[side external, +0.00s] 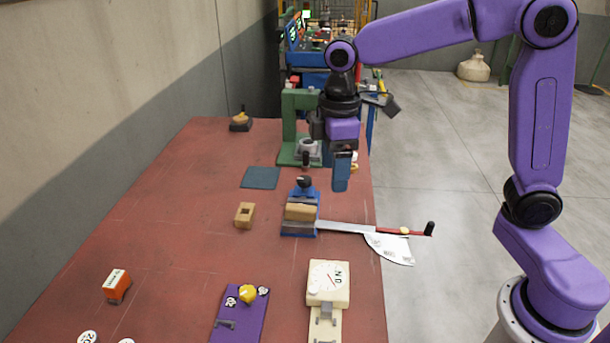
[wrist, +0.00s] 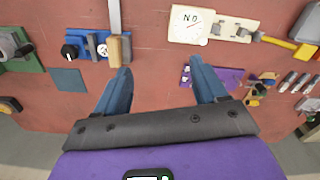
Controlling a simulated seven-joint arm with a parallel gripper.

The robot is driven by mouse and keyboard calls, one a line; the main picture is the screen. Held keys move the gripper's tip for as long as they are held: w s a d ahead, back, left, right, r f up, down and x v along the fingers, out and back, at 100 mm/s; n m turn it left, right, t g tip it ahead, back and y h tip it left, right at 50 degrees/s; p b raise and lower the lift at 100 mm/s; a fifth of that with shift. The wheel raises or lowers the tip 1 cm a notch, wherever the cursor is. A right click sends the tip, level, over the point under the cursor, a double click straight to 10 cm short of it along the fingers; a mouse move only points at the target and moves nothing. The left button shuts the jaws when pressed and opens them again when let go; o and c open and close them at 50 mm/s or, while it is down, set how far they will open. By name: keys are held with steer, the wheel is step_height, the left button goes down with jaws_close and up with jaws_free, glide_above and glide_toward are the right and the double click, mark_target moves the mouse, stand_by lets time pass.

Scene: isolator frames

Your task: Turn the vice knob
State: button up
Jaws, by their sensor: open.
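The vice (side external: 299,226) is blue and stands near the right edge of the red-brown table, with a tan block (side external: 300,212) in its jaws. Its black knob (side external: 304,182) is on the far end of the vice. In the wrist view the vice (wrist: 78,46) is at upper left, with the black knob (wrist: 69,51) on its left end and the tan block (wrist: 120,49) on its right. My gripper (side external: 342,186) is beyond the vice and a little right of the knob, apart from it. In the wrist view its blue fingers (wrist: 160,68) are spread with nothing between them.
A green press (side external: 286,152) stands behind the vice, close to my gripper. A flat metal arm with a red handle (side external: 400,231) extends right past the table edge. A dial box (side external: 329,283) and purple board (side external: 240,318) are nearer. The table's left-middle is mostly clear.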

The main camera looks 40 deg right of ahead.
steer(key=w+d, duration=0.3)
steer(key=w, duration=1)
glide_above(304, 179)
step_height(304, 179, down, 2)
steer(key=shift+m, duration=0.3)
step_height(304, 179, down, 16)
steer(key=shift+d+f, duration=0.1)
steer(key=shift+f, duration=0.05)
steer(key=c, duration=1.1)
